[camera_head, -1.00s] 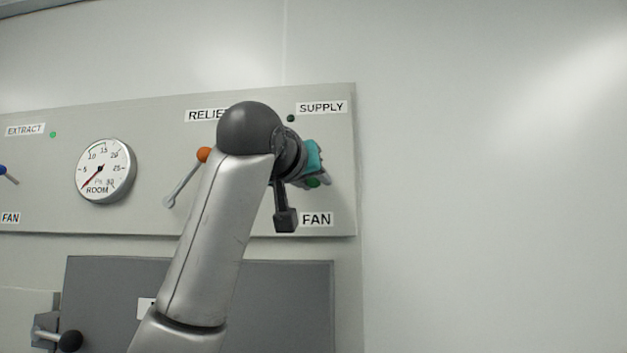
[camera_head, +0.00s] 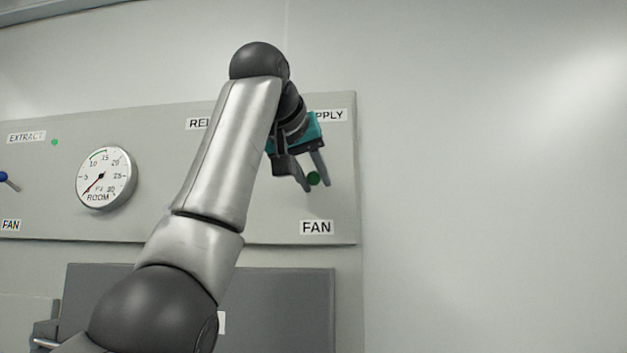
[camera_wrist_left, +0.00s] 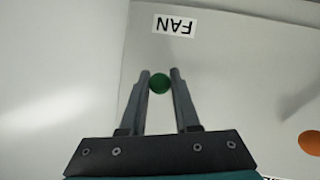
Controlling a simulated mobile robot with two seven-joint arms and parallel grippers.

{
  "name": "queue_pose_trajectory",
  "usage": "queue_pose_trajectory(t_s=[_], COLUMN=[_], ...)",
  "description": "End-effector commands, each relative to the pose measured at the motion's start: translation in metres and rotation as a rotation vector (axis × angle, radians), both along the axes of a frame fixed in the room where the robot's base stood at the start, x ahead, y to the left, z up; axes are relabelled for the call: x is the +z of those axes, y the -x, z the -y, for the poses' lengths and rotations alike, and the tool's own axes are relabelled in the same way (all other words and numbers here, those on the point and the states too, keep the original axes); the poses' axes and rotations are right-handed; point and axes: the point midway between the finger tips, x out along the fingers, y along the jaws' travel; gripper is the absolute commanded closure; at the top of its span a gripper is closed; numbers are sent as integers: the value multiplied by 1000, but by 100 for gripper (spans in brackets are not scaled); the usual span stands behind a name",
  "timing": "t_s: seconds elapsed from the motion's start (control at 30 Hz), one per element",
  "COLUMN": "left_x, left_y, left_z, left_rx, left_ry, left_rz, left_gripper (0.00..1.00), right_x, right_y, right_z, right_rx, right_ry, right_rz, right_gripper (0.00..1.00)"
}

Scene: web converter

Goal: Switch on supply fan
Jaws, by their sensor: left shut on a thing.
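The supply fan switch shows as a green knob (camera_head: 313,178) on the right end of the grey wall panel, above a FAN label (camera_head: 316,228). My left gripper (camera_head: 315,185) reaches it from above, with its fingers on either side of the knob. In the left wrist view the green knob (camera_wrist_left: 160,83) sits between the two fingertips (camera_wrist_left: 160,78), and the gripper is shut on it. The knob's stem is hidden. The SUPPLY label (camera_head: 331,115) is partly covered by my gripper, and its lamp is hidden. My right gripper is not in view.
An orange knob (camera_wrist_left: 311,142) is at the right edge of the wrist view. A round ROOM gauge (camera_head: 105,178) and a blue-knobbed lever (camera_head: 4,177) are farther left on the panel. A small green lamp (camera_head: 54,142) is beside EXTRACT. Plain wall lies to the right.

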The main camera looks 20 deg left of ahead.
Motion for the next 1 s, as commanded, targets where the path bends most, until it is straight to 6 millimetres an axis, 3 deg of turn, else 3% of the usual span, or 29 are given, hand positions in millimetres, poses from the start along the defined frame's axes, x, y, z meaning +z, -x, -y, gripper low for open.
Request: queue_pose_trajectory(t_s=[0.37, 0.97, 1.0], left_x=[11, 10, 9], left_y=[1, 2, 2], left_z=[-1, 0, 0], left_rx=[2, 0, 0], left_ry=[20, 24, 24], left_rz=[-74, -116, -116], left_gripper=[100, 100, 66], right_x=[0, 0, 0], right_y=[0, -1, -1], right_z=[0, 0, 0], right_rx=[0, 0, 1], right_ry=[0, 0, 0], right_rz=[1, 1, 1], right_gripper=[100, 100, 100])
